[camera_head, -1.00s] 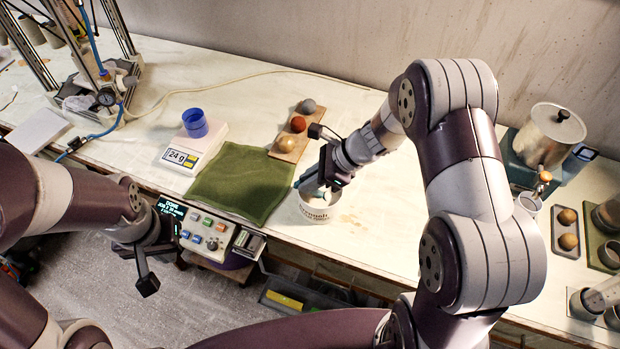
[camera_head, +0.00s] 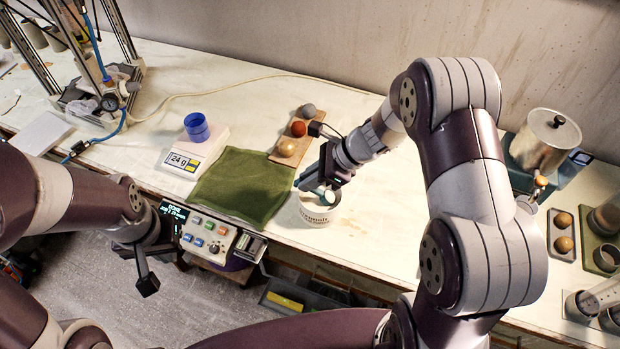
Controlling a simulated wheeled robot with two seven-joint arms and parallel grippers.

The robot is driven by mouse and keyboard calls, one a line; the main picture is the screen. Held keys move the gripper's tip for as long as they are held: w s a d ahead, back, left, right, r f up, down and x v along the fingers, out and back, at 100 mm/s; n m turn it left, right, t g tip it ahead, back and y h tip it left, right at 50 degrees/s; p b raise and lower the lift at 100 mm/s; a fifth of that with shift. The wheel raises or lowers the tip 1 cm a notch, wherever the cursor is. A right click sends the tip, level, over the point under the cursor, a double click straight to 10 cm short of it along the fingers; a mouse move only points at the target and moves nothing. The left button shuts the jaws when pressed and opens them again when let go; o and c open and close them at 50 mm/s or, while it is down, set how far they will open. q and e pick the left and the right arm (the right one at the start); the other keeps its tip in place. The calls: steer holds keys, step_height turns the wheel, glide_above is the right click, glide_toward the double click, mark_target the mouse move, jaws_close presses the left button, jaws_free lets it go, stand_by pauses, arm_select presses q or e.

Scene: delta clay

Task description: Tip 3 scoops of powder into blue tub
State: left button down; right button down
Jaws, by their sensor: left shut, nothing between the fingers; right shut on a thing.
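The blue tub (camera_head: 197,127) stands upright on a white scale (camera_head: 190,160) whose display reads 24 g. A white tub with dark lettering (camera_head: 318,214) stands on the table right of the green cloth. My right gripper (camera_head: 318,190) is at its mouth, shut on a pale scoop (camera_head: 328,197) that sits at the tub's opening. The tub's inside and the powder are mostly hidden. My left gripper (camera_head: 146,284) is shut and empty, in front of the table edge near the control box.
A green cloth (camera_head: 240,186) lies between scale and white tub. Behind it is a board with three balls (camera_head: 283,156). A control box (camera_head: 208,235) sits at the front edge. A metal pot (camera_head: 545,140) and small cups stand at the right.

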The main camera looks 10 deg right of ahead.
steer(key=shift+r+p, duration=1.9)
steer(key=shift+r, duration=1.25)
